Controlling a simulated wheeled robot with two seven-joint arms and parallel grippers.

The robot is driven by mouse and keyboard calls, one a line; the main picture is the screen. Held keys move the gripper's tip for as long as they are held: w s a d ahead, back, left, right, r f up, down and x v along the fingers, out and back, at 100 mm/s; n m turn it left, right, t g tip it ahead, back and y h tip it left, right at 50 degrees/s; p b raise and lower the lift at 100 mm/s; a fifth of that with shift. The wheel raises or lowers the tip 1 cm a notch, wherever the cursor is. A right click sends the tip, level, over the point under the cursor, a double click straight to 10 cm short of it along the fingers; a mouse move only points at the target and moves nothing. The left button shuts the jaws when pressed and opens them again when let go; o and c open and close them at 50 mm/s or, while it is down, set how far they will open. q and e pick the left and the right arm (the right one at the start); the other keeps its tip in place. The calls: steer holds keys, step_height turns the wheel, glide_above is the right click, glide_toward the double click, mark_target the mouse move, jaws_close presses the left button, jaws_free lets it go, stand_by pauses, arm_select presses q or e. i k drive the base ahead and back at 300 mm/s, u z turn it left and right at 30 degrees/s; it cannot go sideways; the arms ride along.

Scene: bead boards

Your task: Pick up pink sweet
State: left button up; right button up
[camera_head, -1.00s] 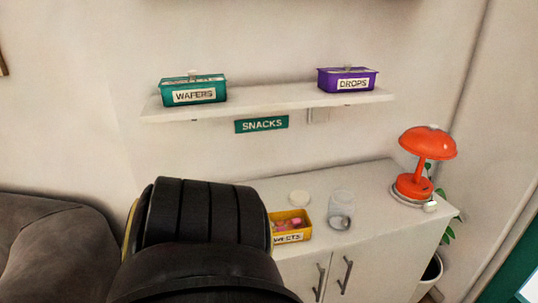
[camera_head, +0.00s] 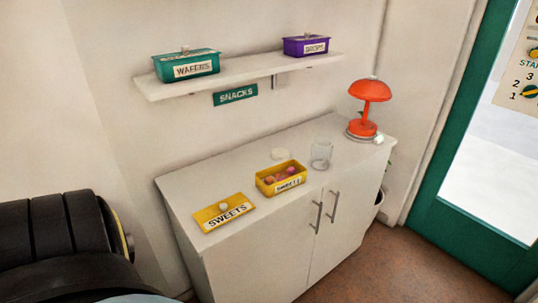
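The yellow sweets box (camera_head: 265,190) stands open on the white cabinet top. Several small pink and reddish sweets (camera_head: 283,174) lie inside it; single ones are hard to tell apart at this size. Its yellow lid (camera_head: 224,213), marked SWEETS and with a pale knob, lies flat on the cabinet to the left of the box. A clear glass jar (camera_head: 321,154) stands to the right behind the box. Neither gripper shows; only a dark part of my own arm fills the lower left corner.
A red lamp (camera_head: 369,105) stands at the cabinet's right end. The wall shelf (camera_head: 250,77) above holds a green WAFERS box (camera_head: 186,66) and a purple DROPS box (camera_head: 306,46). The cabinet top (camera_head: 205,178) is bare behind the yellow lid.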

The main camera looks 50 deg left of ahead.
mark_target(291, 170)
steer(key=u, duration=1.85)
